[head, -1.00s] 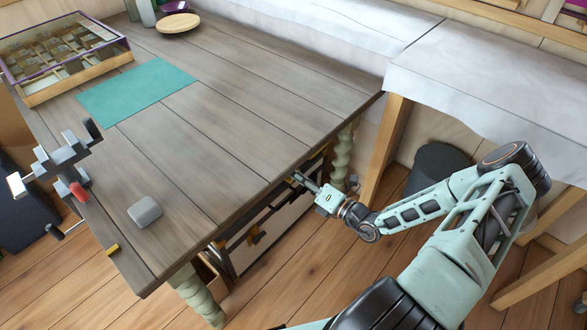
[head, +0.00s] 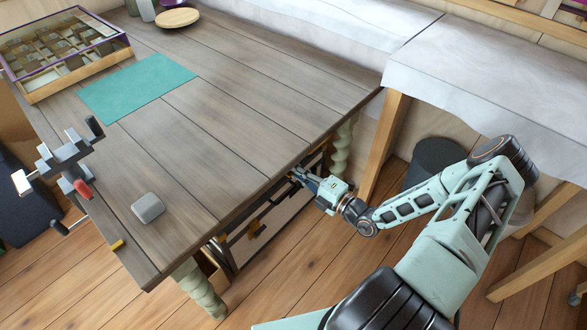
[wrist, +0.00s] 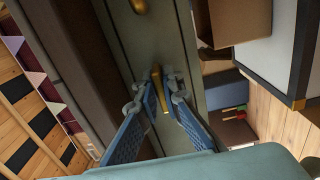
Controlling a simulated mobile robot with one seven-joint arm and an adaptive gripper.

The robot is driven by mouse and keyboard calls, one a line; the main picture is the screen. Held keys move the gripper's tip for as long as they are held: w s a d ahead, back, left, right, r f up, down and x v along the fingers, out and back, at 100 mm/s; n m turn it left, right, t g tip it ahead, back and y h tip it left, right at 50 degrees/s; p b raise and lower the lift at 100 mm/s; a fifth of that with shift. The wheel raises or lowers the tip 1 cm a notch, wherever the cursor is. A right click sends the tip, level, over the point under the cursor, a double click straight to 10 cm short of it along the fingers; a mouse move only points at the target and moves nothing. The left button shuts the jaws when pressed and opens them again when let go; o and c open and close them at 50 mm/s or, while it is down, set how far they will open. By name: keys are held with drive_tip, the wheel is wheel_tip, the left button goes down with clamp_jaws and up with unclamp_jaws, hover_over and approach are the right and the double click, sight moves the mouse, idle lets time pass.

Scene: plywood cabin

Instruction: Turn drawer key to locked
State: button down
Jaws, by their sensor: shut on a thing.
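The brass drawer key (wrist: 157,88) stands out from the grey-green drawer front (wrist: 176,38) in the wrist view. My gripper (wrist: 160,92) is shut on it, with one blue-padded finger on each side. In the head view my gripper (head: 295,175) is at the drawer front under the table's edge, towards the far table leg. The key is too small to make out there. The fingers hide part of the key, and its lock marking cannot be read.
The wooden table (head: 210,130) overhangs the drawer. A brass knob (wrist: 140,6) is on the drawer front. A turned table leg (head: 341,148) and a cloth-covered bench (head: 480,90) stand near my arm. A dark bin (head: 436,160) is behind. Floor in front is clear.

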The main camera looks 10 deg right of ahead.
idle(0.4)
drive_tip(key=c, duration=2.1)
unclamp_jaws()
drive_tip(key=v, duration=1.2)
